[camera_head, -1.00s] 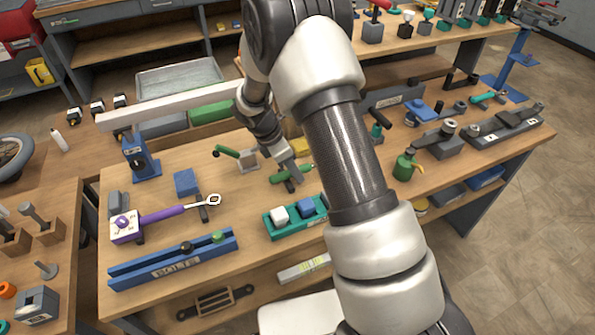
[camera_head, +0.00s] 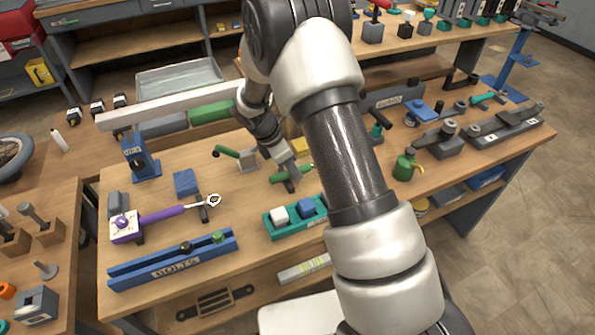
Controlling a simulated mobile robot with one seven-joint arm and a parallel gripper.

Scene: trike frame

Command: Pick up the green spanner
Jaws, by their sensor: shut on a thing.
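The green spanner (camera_head: 305,169) lies near the middle of the workbench, partly hidden by my gripper and, at its right, close to my arm. My gripper (camera_head: 289,182) points down over it and is shut on it, with green showing on both sides of the fingers. The gap between the spanner and the bench top is too small to judge.
A grey block with a green handle (camera_head: 227,152) stands just left of my gripper. A teal tray (camera_head: 287,229) with blocks sits in front. A purple-handled tool (camera_head: 160,215) and blue bolts rail (camera_head: 172,262) are at left. A green bottle (camera_head: 406,167) stands right.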

